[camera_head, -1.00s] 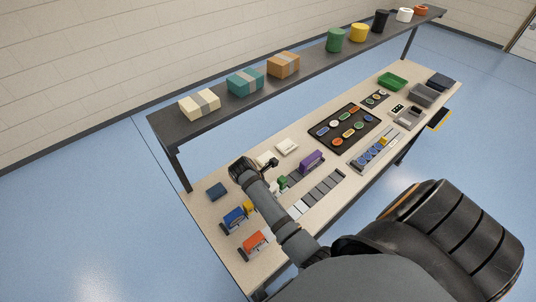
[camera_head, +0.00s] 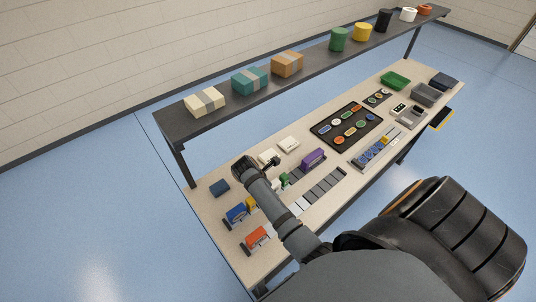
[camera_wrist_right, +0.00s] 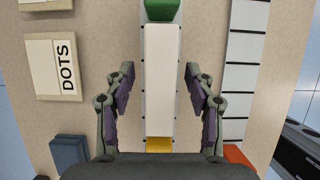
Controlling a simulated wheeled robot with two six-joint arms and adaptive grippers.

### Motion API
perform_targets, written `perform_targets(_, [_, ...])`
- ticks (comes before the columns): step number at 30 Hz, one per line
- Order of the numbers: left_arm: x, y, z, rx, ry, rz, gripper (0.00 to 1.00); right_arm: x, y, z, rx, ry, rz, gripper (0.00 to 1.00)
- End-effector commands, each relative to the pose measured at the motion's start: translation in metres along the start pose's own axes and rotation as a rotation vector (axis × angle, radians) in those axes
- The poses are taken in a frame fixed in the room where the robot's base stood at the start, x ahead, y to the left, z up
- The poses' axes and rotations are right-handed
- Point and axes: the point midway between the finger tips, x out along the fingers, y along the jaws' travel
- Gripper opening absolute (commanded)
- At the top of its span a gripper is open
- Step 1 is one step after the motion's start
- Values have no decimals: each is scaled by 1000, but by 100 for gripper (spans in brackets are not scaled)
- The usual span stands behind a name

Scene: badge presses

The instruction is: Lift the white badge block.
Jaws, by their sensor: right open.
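The white badge block (camera_wrist_right: 160,75) shows in the right wrist view as a long white face, in line between a green block (camera_wrist_right: 162,9) and a yellow block (camera_wrist_right: 159,144). My right gripper (camera_wrist_right: 160,71) is open over it, with one finger on each side and a gap between each finger and the block. How far above the block the fingers are, I cannot tell. In the head view my right arm (camera_head: 272,205) reaches over the table and hides the white block. My left gripper is not in view.
Blue (camera_head: 236,214), orange (camera_head: 257,238) and purple (camera_head: 313,159) blocks stand near the arm. A DOTS card (camera_wrist_right: 54,68) lies left of the fingers, a strip of grey tiles (camera_wrist_right: 245,70) right. A raised shelf (camera_head: 290,80) runs behind the table. A black tray (camera_head: 322,143) holds badges.

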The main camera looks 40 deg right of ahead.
Motion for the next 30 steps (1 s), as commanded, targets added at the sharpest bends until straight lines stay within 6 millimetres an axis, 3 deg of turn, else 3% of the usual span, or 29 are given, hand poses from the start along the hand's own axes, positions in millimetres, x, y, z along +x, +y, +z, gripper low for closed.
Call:
perform_targets(3, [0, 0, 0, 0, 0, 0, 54, 0, 0, 0, 0, 0, 0, 55])
perform_targets(15, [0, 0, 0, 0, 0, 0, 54, 0, 0, 0, 0, 0, 0, 0])
perform_targets(23, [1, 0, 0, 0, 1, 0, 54, 0, 0, 0, 0, 0, 0, 0])
perform_targets(29, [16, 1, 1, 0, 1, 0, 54, -1, 0, 0, 1, 0, 2, 0])
perform_targets(30, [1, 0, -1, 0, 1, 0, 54, -13, 0, 6, 1, 0, 0, 0])
